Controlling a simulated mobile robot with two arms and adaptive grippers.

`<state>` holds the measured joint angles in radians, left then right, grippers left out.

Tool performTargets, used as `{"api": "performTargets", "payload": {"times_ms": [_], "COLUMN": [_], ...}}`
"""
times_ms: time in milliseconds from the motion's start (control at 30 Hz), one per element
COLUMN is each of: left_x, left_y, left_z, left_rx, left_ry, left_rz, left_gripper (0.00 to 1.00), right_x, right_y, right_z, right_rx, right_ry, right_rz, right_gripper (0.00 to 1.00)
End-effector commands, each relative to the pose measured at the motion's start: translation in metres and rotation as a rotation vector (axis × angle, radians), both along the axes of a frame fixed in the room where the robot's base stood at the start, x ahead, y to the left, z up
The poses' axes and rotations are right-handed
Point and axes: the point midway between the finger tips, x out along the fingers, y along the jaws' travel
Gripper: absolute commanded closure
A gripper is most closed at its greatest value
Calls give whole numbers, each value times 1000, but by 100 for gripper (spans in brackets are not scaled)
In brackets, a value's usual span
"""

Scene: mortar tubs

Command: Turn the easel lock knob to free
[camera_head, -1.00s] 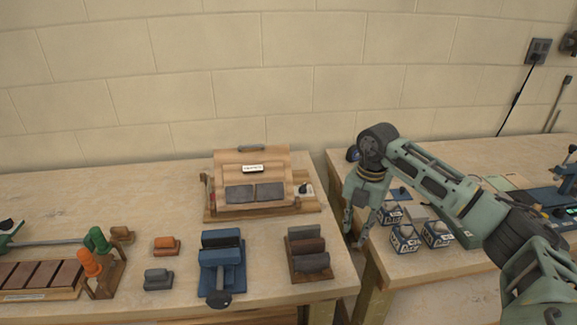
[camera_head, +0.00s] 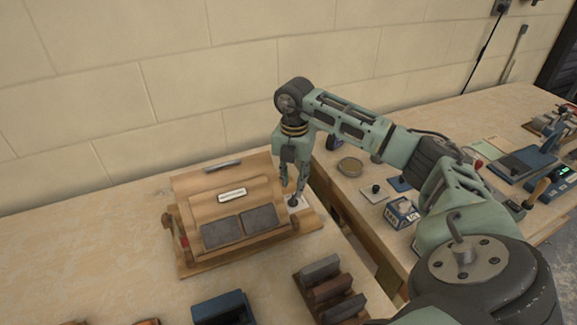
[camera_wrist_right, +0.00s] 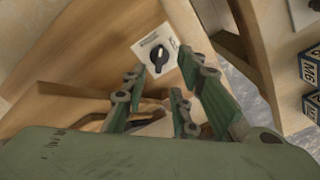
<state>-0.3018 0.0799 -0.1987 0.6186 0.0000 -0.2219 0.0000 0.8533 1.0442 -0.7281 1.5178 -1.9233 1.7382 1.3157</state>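The wooden easel (camera_head: 186,218) stands on the left workbench with two dark grey slabs (camera_head: 240,228) on its sloping face. The easel lock knob (camera_wrist_right: 159,55) is a black knob on a white plate (camera_wrist_right: 147,43) at the easel's right side. In the head view the knob (camera_head: 294,202) is small and partly at the fingertips. My right gripper (camera_head: 290,188) points down over it. In the right wrist view the fingers (camera_wrist_right: 156,91) are apart and empty, with the knob just beyond their tips. Whether they touch it I cannot tell. My left gripper is not in view.
A rack of sanding-like blocks (camera_head: 330,290) stands in front of the easel, and a blue block (camera_head: 222,307) is left of it. The right bench holds a lettered cube (camera_head: 401,212) and a round dish (camera_head: 350,166). A gap separates the benches.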

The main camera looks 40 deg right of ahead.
Motion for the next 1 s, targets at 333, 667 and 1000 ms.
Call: {"api": "performTargets", "payload": {"times_ms": [333,667,1000], "left_x": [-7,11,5], "left_y": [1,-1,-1], "left_z": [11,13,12], "left_rx": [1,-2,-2], "left_ry": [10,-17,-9], "left_rz": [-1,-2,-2], "left_gripper": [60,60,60], "right_x": [-1,0,0], "right_y": [1,0,0], "right_z": [-49,-56,-56], "right_rx": [1,0,1], "right_ry": [2,0,1], "right_rz": [0,0,1], "right_gripper": [73,73,100]}}
